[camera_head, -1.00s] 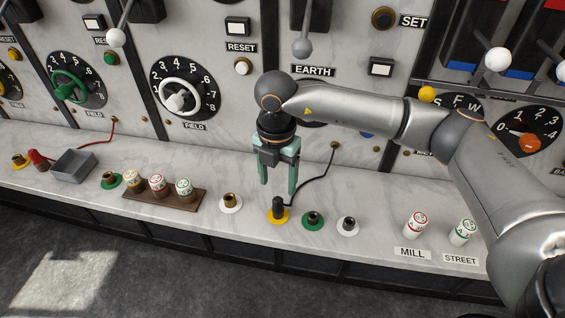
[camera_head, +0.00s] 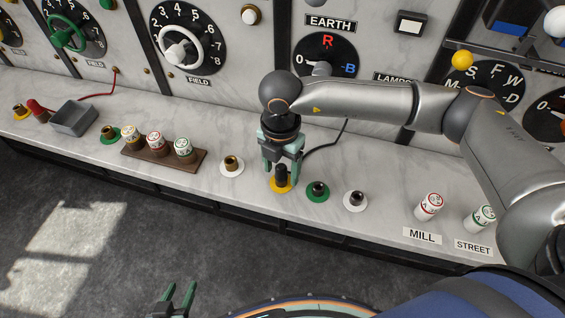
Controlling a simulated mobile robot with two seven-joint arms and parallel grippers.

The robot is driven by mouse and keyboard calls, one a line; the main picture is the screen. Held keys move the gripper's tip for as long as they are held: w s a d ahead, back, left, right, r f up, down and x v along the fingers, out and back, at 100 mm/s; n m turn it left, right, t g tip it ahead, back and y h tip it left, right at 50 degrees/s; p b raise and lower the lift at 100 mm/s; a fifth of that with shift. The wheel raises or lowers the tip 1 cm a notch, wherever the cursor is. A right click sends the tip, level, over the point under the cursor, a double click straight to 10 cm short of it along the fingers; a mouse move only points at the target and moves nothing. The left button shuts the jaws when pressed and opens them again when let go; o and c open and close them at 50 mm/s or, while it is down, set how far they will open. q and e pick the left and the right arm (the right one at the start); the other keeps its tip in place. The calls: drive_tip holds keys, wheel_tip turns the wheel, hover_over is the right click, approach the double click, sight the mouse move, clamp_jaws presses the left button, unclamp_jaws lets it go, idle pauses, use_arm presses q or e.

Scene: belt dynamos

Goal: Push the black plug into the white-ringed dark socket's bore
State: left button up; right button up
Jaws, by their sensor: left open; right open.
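The black plug (camera_head: 281,173) stands upright in the yellow-ringed socket (camera_head: 279,187), with a black cord running to the panel behind. My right gripper (camera_head: 281,168) points down over the plug, its open green fingers on either side of it; I cannot tell whether they touch it. The white-ringed dark socket (camera_head: 355,200) is on the ledge to the right, past a green-ringed socket (camera_head: 317,191), and its bore looks empty. My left gripper (camera_head: 178,296) is open and empty at the bottom edge, above the floor and away from the ledge.
Another white-ringed socket (camera_head: 232,166), brass-coloured, stands left of the plug. A wooden rack (camera_head: 189,168) holds labelled white plugs. A red plug (camera_head: 40,112) and grey box (camera_head: 75,121) are at far left. White cylinders stand behind the MILL (camera_head: 422,236) and STREET (camera_head: 473,246) labels.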

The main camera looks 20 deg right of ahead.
drive_tip(key=shift+c, duration=0.4)
clamp_jaws()
drive_tip(key=shift+c, duration=1.3)
unclamp_jaws()
drive_tip(key=shift+c, duration=0.3)
clamp_jaws()
drive_tip(key=shift+r, duration=0.15)
